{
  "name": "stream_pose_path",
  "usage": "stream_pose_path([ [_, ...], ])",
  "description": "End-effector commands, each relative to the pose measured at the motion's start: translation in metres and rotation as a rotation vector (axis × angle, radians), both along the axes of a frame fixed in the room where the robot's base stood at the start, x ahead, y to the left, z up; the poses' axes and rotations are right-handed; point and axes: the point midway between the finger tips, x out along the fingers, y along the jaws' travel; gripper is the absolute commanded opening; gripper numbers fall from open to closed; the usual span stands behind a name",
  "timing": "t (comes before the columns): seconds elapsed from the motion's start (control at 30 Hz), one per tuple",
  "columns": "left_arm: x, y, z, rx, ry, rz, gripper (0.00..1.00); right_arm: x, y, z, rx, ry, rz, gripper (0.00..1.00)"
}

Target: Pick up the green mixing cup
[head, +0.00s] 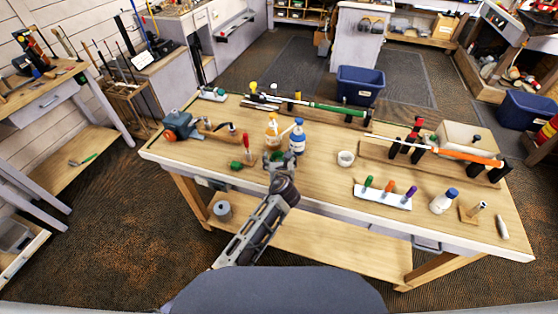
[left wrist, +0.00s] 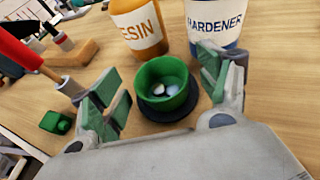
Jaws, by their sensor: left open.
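The green mixing cup (left wrist: 163,98) stands upright on a dark round base on the wooden table in the left wrist view. Pale contents show at its bottom. My left gripper (left wrist: 168,92) is open, with one green-padded finger on either side of the cup; I see a gap on both sides, so it is not held. In the head view my left gripper (head: 282,160) is over the table's near edge and largely hides the cup. My right gripper is not in view.
The orange resin bottle (left wrist: 139,27) and white-blue hardener bottle (left wrist: 216,22) stand just behind the cup. A small green object (left wrist: 55,122) and a red-handled tool (left wrist: 22,48) are on the left. A white cup (head: 345,159) stands to the right, with clear tabletop between.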

Motion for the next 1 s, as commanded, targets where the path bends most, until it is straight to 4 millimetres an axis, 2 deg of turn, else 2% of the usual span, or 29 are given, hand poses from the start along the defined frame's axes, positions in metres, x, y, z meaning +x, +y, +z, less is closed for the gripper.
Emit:
stream_pose_path([
  [0.53,0.0022,0.0001,-0.0008,-0.001,-0.001,-0.001,0.76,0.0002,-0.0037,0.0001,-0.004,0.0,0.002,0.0],
  [0.87,0.002,0.0001,-0.0008,-0.001,0.0,-0.001,0.33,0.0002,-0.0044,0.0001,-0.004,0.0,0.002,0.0],
  [1.0,0.0021,0.0001,-0.0007,-0.001,-0.001,-0.001,0.3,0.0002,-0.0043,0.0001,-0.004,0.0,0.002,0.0],
])
